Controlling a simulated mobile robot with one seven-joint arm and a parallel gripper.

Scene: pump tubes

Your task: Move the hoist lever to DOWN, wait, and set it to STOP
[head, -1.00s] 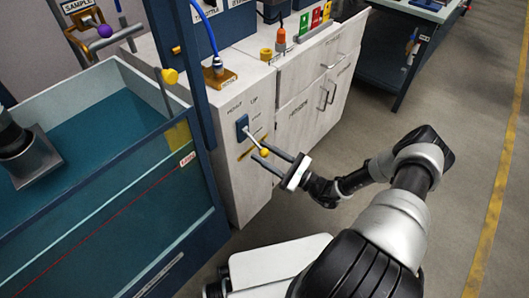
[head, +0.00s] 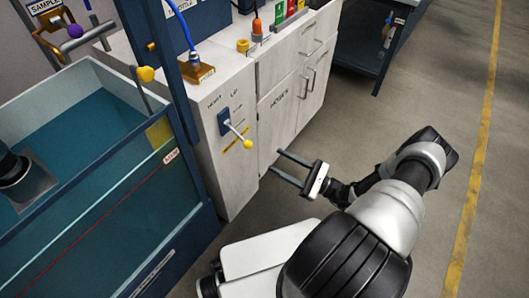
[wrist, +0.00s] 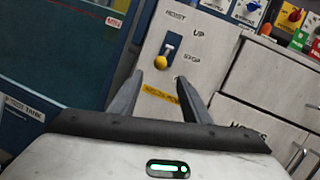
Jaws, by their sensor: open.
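The hoist lever is on the white cabinet's front panel, with a blue base plate (head: 224,121), a pale rod and a yellow knob (head: 247,144). The rod slants outward and down. In the wrist view the knob (wrist: 160,62) shows ahead, between the finger directions, near the height of the STOP label (wrist: 192,57). I cannot tell firmly which position the lever is in. UP is printed above and a yellow label (wrist: 160,94) lies below. My gripper (head: 276,162) is open and empty, to the right of and below the knob, apart from it.
A glass-walled tank (head: 100,190) with a blue frame stands left of the panel. Cabinet doors with bar handles (head: 308,82) are to the right. A blue workbench (head: 365,45) stands farther back. Open grey floor lies right of my arm.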

